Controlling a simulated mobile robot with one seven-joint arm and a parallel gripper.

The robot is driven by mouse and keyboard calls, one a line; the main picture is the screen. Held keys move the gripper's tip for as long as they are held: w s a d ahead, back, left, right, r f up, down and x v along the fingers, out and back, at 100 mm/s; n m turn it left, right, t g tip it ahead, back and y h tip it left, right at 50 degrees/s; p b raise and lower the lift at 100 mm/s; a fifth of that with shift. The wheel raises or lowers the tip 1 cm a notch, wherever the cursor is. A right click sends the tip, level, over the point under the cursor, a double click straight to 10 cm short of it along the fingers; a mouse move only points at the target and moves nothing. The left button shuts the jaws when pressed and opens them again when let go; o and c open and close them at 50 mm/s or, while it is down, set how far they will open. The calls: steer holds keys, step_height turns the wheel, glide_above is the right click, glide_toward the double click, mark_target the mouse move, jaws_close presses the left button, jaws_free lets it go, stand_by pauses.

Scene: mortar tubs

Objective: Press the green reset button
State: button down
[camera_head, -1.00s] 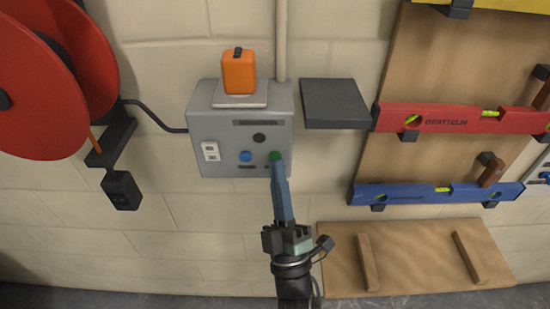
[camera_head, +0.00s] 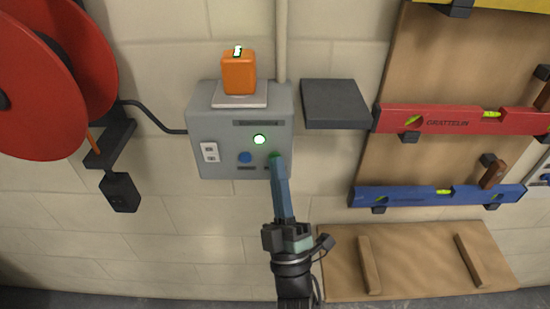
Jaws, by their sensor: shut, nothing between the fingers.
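The grey control box (camera_head: 222,165) is fixed to the block wall. The green reset button (camera_head: 275,156) sits at its lower right, mostly hidden behind my fingertips. My gripper (camera_head: 277,167) is shut and empty, with its tip at the green button; it looks to be touching it. A blue button (camera_head: 245,157) is just to the left. A round lamp (camera_head: 260,140) above the buttons is lit pale green. An orange device (camera_head: 239,74) stands on top of the box, and a small light on its top is lit.
A dark shelf (camera_head: 335,104) juts out right of the box. A red reel (camera_head: 45,85) hangs at left, with a black cable running to the box. Red (camera_head: 455,119) and blue (camera_head: 435,195) levels hang on a wooden board at right.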

stand_by(0.3)
steer(key=shift+s, duration=0.8)
steer(key=s+p, duration=0.1)
steer(key=s, duration=0.4)
steer(key=shift+p, duration=0.4)
stand_by(0.3)
